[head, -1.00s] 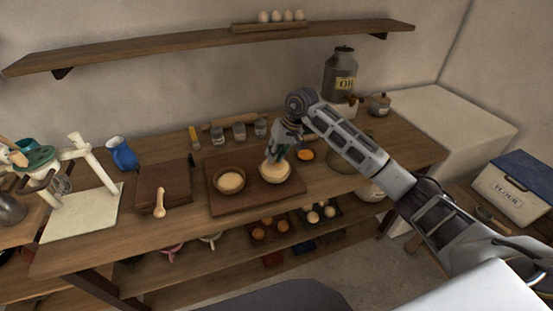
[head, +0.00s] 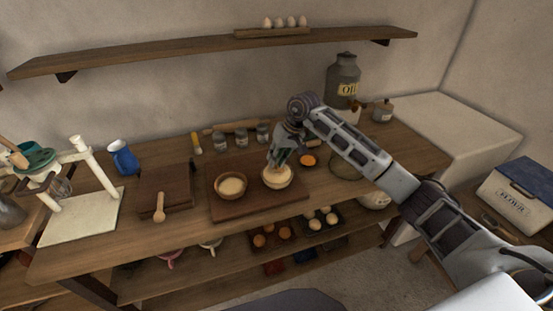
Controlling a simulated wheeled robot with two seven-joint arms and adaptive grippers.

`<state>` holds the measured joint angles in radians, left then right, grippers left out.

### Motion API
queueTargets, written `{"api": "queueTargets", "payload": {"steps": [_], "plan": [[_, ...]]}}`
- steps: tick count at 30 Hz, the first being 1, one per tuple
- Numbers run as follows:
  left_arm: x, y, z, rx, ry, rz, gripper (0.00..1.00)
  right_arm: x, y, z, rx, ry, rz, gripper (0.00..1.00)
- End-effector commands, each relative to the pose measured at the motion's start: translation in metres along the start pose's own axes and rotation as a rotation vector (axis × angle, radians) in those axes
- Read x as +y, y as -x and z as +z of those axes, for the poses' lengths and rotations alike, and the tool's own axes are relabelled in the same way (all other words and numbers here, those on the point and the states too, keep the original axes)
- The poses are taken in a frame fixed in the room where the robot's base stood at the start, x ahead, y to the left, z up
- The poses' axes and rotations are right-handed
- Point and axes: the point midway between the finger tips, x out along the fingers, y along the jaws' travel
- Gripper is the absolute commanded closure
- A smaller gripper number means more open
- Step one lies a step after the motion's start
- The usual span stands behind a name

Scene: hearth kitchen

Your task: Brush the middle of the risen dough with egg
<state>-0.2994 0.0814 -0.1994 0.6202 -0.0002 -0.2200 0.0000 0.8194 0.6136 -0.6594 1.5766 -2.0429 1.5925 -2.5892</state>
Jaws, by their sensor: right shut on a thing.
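Two wooden bowls stand on a dark board (head: 258,202) on the table. The right bowl (head: 277,184) holds a pale, rounded mass that looks like dough (head: 275,174). The left bowl (head: 231,193) holds a pale filling (head: 231,186). My right gripper (head: 277,162) points down at the right bowl, its fingertips at or just above the pale mass. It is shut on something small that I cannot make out. A small dish with orange contents (head: 308,160), perhaps egg, sits right of that bowl. My left gripper is out of view.
An oil can (head: 343,77) is behind my right arm. Eggs (head: 314,224) lie on the lower shelf.

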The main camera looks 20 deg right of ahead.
Motion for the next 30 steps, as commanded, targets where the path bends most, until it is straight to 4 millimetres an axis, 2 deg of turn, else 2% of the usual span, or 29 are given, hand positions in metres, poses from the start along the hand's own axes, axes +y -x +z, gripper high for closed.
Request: {"api": "queueTargets", "payload": {"steps": [7,21,30], "plan": [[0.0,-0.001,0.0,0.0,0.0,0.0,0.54,0.001,0.001,0.003,0.001,0.0,0.001,1.0],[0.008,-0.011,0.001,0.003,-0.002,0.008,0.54,0.0,0.003,0.028,-0.001,0.0,0.001,1.0],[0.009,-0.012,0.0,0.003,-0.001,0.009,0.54,-0.001,0.004,0.034,-0.002,-0.001,0.001,1.0]]}}
